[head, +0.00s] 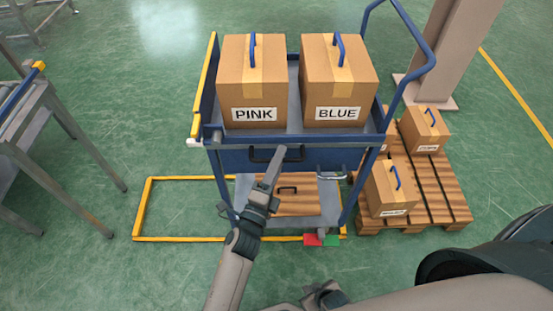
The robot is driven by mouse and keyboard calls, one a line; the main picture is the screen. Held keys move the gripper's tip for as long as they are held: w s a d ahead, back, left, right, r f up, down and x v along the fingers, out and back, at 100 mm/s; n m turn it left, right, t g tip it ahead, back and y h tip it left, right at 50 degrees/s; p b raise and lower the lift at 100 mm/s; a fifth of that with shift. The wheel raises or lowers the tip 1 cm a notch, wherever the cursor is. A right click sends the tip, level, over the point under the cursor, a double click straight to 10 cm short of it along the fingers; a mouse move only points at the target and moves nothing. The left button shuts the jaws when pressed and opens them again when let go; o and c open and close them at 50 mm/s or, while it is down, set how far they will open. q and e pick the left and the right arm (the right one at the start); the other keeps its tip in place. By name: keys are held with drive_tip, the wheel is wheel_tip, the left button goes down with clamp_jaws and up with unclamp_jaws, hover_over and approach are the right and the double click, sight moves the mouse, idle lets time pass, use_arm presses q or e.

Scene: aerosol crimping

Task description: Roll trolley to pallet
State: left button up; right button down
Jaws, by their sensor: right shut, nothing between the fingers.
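The blue trolley (228,160) stands upright in the middle of the head view. Its top tray carries two cardboard boxes, the PINK box (254,90) and the BLUE box (338,85). Its raised push handle (417,38) is at the right. The wooden pallet (432,185) lies on the floor just right of the trolley, partly hidden behind it. My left gripper (276,158) is at the trolley's near side, its fingers overlapping the black front handle (258,154); its grip is unclear. My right gripper (322,296) is low at the bottom edge, shut and empty, apart from the trolley.
Several smaller labelled boxes (390,187) stand on the pallet. A yellow floor frame (150,208) lies under and left of the trolley. A metal table (38,110) stands at left, and a beige column (450,50) behind the pallet. The floor left of the trolley is open.

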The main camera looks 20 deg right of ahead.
use_arm(q)
drive_tip(key=shift+a, duration=0.15)
